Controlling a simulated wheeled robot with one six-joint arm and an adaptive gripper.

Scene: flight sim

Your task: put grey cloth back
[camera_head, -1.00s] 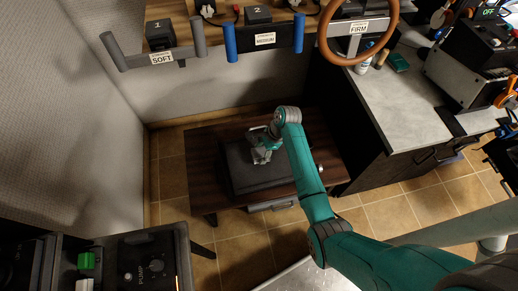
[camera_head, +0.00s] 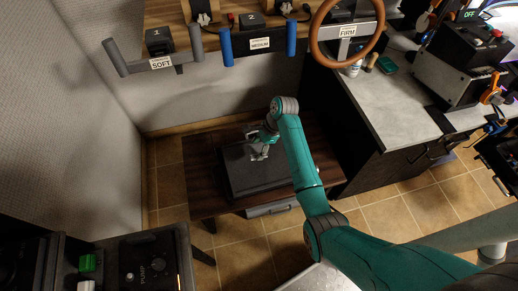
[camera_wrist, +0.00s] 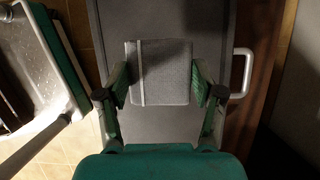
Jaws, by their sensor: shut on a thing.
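The grey cloth (camera_wrist: 160,72) is a folded square with a pale stripe near its left edge. It sits between the two fingers of my gripper (camera_wrist: 162,88) in the wrist view, and the gripper is shut on it. In the head view my gripper (camera_head: 260,146) is over a dark flat-topped case (camera_head: 262,176) on a low wooden table. The same dark surface (camera_wrist: 170,125) lies beneath the cloth in the wrist view. Whether the cloth touches it I cannot tell.
The wooden table (camera_head: 203,180) stands by the back wall. A metal handle (camera_wrist: 242,73) shows beside the dark surface. Above are a shelf with SOFT (camera_head: 161,63) and MEDIUM (camera_head: 260,44) handles and a brown steering wheel (camera_head: 322,42). A grey counter (camera_head: 405,105) stands at right.

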